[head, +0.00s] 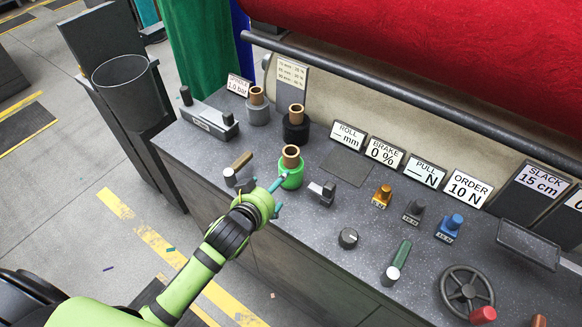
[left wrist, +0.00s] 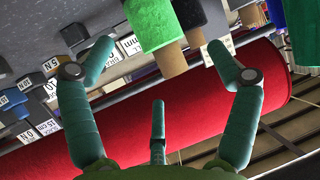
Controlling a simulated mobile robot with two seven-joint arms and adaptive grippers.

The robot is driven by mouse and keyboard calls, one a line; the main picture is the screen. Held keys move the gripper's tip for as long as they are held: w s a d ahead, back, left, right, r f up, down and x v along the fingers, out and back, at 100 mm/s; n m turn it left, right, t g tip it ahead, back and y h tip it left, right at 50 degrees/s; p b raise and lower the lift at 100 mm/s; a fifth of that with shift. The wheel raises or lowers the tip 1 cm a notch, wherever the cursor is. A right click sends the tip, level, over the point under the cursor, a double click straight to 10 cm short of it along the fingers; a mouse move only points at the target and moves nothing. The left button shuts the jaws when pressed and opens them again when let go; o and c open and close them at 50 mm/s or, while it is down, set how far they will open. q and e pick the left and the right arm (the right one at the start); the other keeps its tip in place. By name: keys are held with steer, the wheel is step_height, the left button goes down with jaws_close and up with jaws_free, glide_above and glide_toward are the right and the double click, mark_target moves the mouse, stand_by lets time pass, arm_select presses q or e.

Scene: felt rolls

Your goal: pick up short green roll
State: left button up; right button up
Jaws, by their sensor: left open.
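The short green roll (head: 292,179) stands upright on the grey worktop, with a brown core rising from its top. In the left wrist view the green roll (left wrist: 153,22) is at the top centre, its core (left wrist: 171,61) pointing down the picture. My left gripper (head: 272,198) is open, just in front of the roll in the head view. In the left wrist view its teal fingers (left wrist: 160,62) are spread to either side of the core, with nothing clasped. Whether any finger touches the roll cannot be told. My right gripper is not in view.
A black roll (head: 296,127) and a grey roll (head: 257,110) stand behind the green one. A brown-handled tool (head: 241,168) lies left of it and a small dark block (head: 322,192) right. A large red roll (head: 430,45) hangs above the back.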

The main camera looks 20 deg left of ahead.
mark_target(291, 166)
arm_select(q)
steer(key=shift+t+h, duration=0.4)
steer(key=shift+t, duration=0.1)
steer(key=w, duration=0.2)
steer(key=w+d+p, duration=0.1)
steer(key=w, duration=0.2)
steer(key=w+d, duration=0.1)
steer(key=w, duration=0.1)
steer(key=shift+w+d+f+p, duration=0.2)
steer(key=shift+w+f+p, duration=0.05)
steer(key=shift+w+p, duration=0.15)
steer(key=shift+w+d+f, duration=0.1)
steer(key=shift+w+f, duration=0.2)
steer(key=shift+w, duration=0.2)
steer(key=shift+c, duration=0.4)
